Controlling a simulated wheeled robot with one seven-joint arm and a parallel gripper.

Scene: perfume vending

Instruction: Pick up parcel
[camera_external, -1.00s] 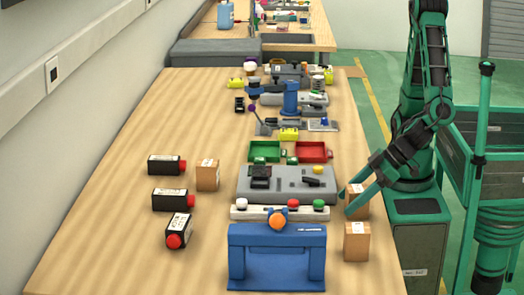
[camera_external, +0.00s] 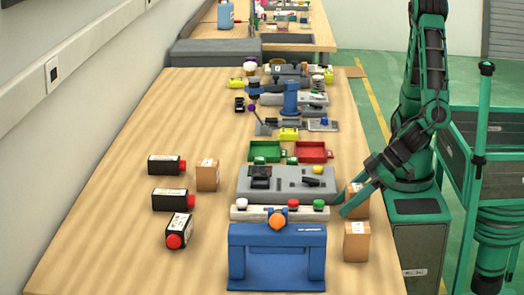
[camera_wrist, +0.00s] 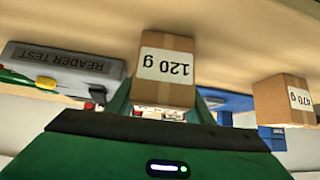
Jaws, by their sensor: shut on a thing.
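A brown cardboard parcel (camera_external: 359,207) is at the right edge of the workbench, beside the grey panel. In the wrist view this parcel (camera_wrist: 168,41) carries a white label reading "120 g". My gripper (camera_external: 347,211) is shut on it, with the green fingers along its sides. Whether its base touches the bench is hard to tell. A second parcel (camera_external: 357,242) stands nearer the camera; in the wrist view a parcel (camera_wrist: 283,100) labelled "470 g" is at the right. A third parcel (camera_external: 207,175) stands on the left half.
Three black boxes with red caps, one of them here (camera_external: 167,165), lie at left. A grey panel (camera_external: 285,185), a white button strip (camera_external: 258,213) and a blue stand (camera_external: 277,260) are left of my gripper. Green (camera_external: 264,151) and red (camera_external: 313,151) trays sit behind. The bench's left front is clear.

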